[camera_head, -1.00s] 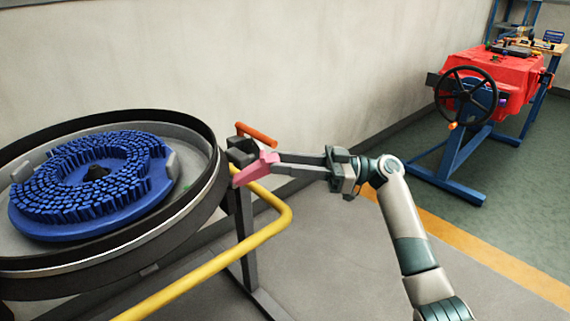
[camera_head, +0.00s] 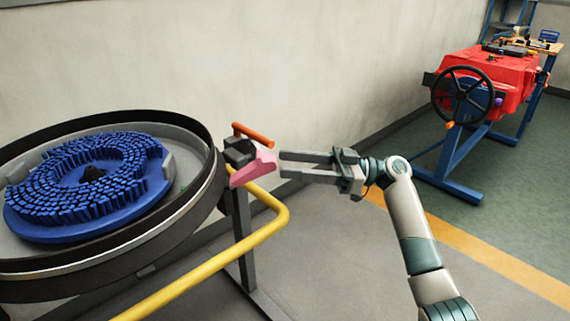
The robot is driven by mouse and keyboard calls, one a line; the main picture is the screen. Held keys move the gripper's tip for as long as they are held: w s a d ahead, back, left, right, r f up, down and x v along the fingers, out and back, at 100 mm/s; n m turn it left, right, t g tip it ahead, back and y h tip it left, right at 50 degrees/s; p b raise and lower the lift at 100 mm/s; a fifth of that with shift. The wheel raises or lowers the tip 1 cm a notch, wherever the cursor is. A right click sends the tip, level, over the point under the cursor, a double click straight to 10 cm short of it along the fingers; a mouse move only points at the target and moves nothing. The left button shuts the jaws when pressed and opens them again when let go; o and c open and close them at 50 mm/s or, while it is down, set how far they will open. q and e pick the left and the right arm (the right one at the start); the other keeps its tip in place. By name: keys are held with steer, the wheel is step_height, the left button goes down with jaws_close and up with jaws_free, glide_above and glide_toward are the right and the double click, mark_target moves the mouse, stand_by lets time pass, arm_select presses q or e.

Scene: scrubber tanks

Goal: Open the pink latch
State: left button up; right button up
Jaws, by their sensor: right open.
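The pink latch (camera_head: 256,166) sits on the right side of the round tank's rim, attached to a dark bracket (camera_head: 238,150). An orange handle bar (camera_head: 253,134) is just above it. My left gripper is not in view.
The tank (camera_head: 205,190) holds a blue round brush (camera_head: 60,230) and fills the left side. A yellow rail (camera_head: 225,245) curves below the latch. A red tank (camera_head: 485,70) with a black handwheel (camera_head: 440,97) stands at the far right. The floor between is clear.

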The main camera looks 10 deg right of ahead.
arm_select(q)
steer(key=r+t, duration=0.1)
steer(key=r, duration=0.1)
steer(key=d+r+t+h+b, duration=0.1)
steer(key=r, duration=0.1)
arm_select(e)
steer(key=s+d+f, duration=0.1)
steer(key=d+f, duration=0.1)
steer(key=d, duration=1.2)
steer(key=shift+d, duration=0.35)
steer(key=shift+f, duration=0.1)
